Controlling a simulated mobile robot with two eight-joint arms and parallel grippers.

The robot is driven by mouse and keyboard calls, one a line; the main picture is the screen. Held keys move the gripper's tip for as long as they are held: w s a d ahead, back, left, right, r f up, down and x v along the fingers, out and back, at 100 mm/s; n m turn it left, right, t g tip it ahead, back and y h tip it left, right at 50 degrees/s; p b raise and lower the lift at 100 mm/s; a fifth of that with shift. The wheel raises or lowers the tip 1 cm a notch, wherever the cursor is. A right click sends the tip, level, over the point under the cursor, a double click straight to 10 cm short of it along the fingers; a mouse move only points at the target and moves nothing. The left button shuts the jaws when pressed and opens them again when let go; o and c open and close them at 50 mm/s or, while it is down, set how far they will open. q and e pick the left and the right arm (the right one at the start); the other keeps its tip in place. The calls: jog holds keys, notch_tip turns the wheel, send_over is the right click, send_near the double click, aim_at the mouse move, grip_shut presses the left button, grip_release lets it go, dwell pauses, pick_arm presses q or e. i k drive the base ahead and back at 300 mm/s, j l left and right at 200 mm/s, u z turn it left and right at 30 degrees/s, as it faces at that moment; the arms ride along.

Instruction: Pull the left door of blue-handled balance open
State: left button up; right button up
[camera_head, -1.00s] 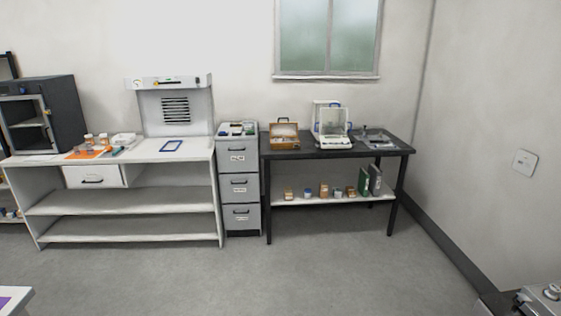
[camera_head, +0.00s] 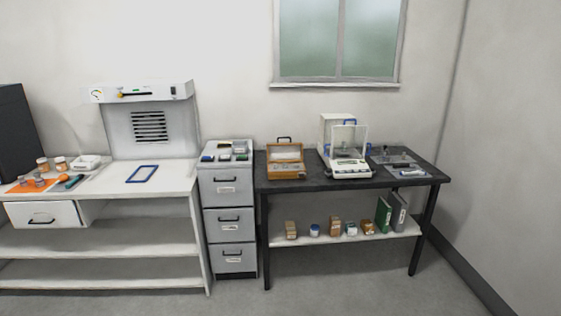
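The blue-handled balance (camera_head: 350,168) stands on the black table (camera_head: 300,185) near the back wall. It has a white body, a clear draft shield and blue parts at its left side and top. Its left door is too small to tell whether it is open or shut. Neither of my grippers is in view.
A wooden case (camera_head: 285,172) with its lid up stands left of the balance, and a grey tray (camera_head: 403,165) lies to its right. A grey drawer cabinet (camera_head: 229,215) and a white bench (camera_head: 150,185) stand further left. Floor in front of the table is clear.

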aim_at(328, 134)
jog(key=i, duration=1.7)
jog(key=i+j, duration=0.1)
jog(key=i, duration=1.6)
jog(key=l+z, duration=0.05)
jog(key=l, duration=0.05)
